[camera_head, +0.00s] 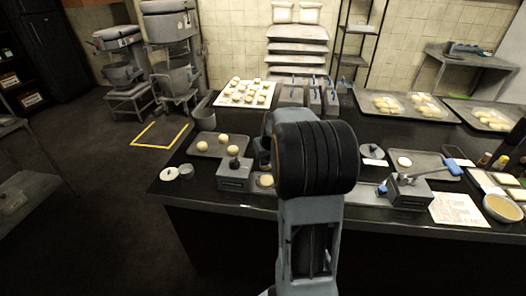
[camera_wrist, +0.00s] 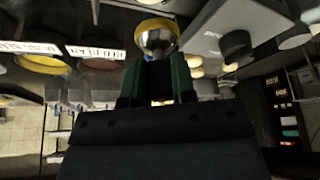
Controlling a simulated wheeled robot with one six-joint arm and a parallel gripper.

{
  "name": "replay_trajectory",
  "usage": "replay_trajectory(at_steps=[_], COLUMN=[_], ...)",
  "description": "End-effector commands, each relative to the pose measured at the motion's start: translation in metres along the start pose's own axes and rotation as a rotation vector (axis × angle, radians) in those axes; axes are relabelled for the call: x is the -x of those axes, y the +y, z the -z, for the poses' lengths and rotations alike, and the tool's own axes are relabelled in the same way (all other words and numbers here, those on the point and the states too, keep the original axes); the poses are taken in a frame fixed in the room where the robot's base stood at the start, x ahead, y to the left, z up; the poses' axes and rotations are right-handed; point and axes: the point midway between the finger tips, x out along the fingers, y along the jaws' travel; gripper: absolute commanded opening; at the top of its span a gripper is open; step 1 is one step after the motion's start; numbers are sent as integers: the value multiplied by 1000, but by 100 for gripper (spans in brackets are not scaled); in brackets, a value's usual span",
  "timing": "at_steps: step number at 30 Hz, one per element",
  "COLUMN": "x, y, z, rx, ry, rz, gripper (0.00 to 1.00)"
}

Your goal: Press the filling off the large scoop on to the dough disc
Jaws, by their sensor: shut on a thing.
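My gripper (camera_wrist: 158,70) shows its two green-sided fingers in the wrist view, shut on the large scoop (camera_wrist: 158,45). The scoop's shiny metal bowl sits just beyond the fingertips, with a yellow band along its edge; I cannot tell whether this is filling or rim. The handle is hidden between the fingers. In the head view my arm hides the gripper and scoop. A round pale piece (camera_head: 265,181) lies on the counter just left of my arm, partly hidden; I cannot tell whether it is the dough disc.
A grey box (camera_head: 235,178) with a ball on top stands left of my arm. A tray (camera_head: 197,148) of dough balls lies behind it. Metal containers (camera_head: 290,97) with blue handles stand at the back. A press-like device (camera_head: 408,192) and another tray (camera_head: 425,158) are at the right.

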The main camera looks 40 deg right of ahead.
Motion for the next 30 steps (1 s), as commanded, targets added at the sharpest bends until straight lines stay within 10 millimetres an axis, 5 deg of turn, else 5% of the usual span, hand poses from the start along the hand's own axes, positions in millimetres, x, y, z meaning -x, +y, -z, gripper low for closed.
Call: replay_trajectory(at_steps=[21,30], x=[-50,-54], y=[8,8], z=[-23,-24], rx=[-16,-14], ry=[0,1], rz=[-6,-6], gripper=[3,3])
